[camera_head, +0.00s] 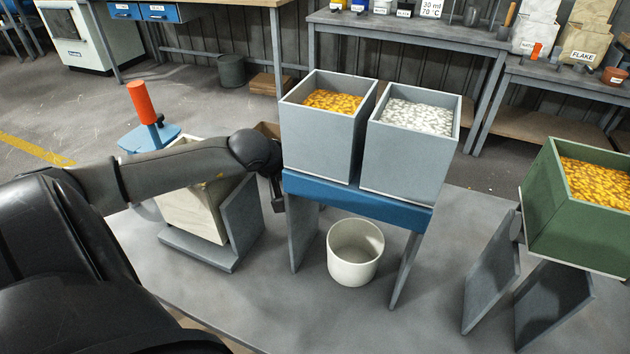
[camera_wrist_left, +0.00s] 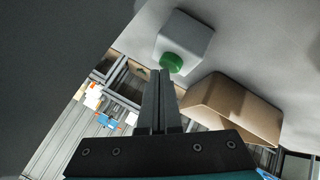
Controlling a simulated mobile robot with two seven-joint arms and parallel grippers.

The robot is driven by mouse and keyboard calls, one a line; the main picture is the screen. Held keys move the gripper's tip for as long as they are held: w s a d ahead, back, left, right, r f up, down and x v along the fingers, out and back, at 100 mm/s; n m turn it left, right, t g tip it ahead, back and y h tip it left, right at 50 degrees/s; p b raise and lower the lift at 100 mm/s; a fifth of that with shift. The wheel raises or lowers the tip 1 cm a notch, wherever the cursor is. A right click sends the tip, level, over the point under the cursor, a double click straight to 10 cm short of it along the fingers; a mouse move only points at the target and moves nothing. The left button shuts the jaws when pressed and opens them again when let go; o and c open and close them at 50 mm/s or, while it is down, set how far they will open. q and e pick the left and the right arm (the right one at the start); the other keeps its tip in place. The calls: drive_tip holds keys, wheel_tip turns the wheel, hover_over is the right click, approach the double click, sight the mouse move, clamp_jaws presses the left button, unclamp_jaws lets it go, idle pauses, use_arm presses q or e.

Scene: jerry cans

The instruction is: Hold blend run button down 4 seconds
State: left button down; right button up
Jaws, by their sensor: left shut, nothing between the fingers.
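The green run button (camera_wrist_left: 171,62) sits on a light grey box (camera_wrist_left: 186,38) in the left wrist view. My left gripper (camera_wrist_left: 158,73) is shut and empty, with its fingertips at the near edge of the button. I cannot tell whether they touch it. In the head view my left arm reaches in to the left side of the blue blend stand (camera_head: 355,203); my wrist hides the button and fingertips there. The stand carries two grey hoppers, one with orange pieces (camera_head: 333,101), one with white flakes (camera_head: 413,117). A white bucket (camera_head: 355,270) stands below.
A tan box (camera_wrist_left: 232,108) lies right of the fingers in the left wrist view. A bag in a grey holder (camera_head: 240,222) stands below my arm. A green hopper (camera_head: 565,223) on grey legs is at the right. Bare tabletop (camera_head: 250,310) lies in front.

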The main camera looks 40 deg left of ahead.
use_arm(q)
drive_tip(key=shift+f+b, duration=0.3)
drive_tip(key=shift+f, duration=0.15)
idle(1.5)
drive_tip(key=shift+r, duration=0.1)
idle(3.0)
drive_tip(key=shift+r+p, duration=0.65)
drive_tip(key=shift+r, duration=0.3)
drive_tip(key=shift+r+p, duration=1.7)
drive_tip(key=shift+r, duration=0.8)
